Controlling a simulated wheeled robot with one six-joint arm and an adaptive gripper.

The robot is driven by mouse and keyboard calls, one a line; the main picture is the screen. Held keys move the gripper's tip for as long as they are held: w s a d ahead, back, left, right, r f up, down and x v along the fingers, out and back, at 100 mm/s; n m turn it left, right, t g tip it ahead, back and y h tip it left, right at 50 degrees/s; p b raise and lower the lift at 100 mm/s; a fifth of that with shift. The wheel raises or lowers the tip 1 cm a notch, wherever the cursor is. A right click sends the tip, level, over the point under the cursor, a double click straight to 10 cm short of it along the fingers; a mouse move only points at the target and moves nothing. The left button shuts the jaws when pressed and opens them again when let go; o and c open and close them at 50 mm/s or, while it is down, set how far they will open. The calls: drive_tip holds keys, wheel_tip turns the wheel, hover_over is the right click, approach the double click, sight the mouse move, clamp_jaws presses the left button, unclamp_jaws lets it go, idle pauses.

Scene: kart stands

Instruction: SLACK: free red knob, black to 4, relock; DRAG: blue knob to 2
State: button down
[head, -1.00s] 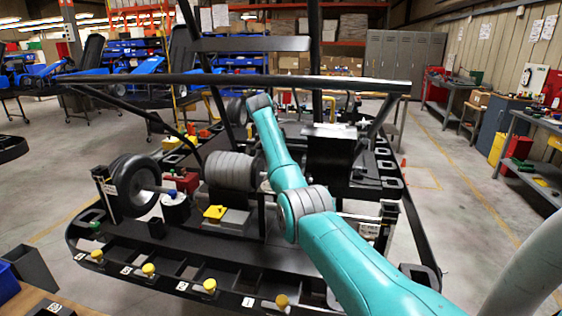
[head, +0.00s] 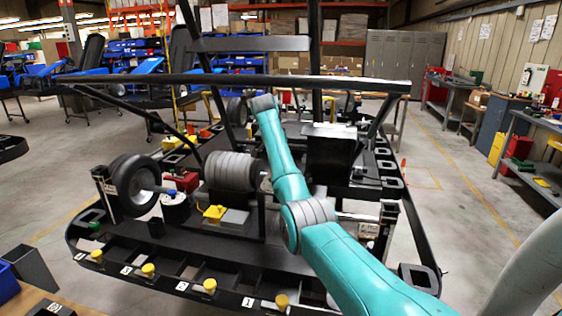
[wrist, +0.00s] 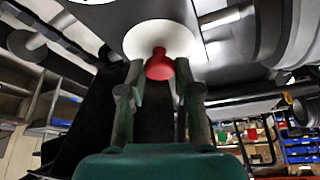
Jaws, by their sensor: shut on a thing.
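In the wrist view the red knob (wrist: 159,66) hangs below a round white disc (wrist: 150,38). My gripper (wrist: 159,78) reaches up from below, with its fingers on both sides of the knob and shut on it. In the head view my gripper is hidden behind my arm and the kart. The blue knob (head: 171,192) shows in the head view at the left, on a shaft beside the black wheel (head: 133,185). I cannot make out the black knob or its scale in either view.
The kart's black front bumper (head: 215,283) carries several yellow-capped posts and number labels. A long dark bar (head: 240,80) crosses above my arm.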

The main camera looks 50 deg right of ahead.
drive_tip(key=n, duration=0.2)
drive_tip(key=n+t, duration=0.1)
drive_tip(key=n, duration=0.1)
drive_tip(key=n+t, duration=0.1)
drive_tip(key=n, duration=0.1)
drive_tip(key=shift+s+d, duration=0.1)
drive_tip(key=shift+s, duration=0.15)
drive_tip(key=n+t+y, duration=0.1)
drive_tip(key=n, duration=0.3)
drive_tip(key=shift+d+n+t+y, duration=0.1)
drive_tip(key=shift+n+t+y, duration=0.55)
drive_tip(key=shift+n, duration=1.25)
drive_tip(key=c, duration=0.8)
unclamp_jaws()
drive_tip(key=shift+v, duration=3.75)
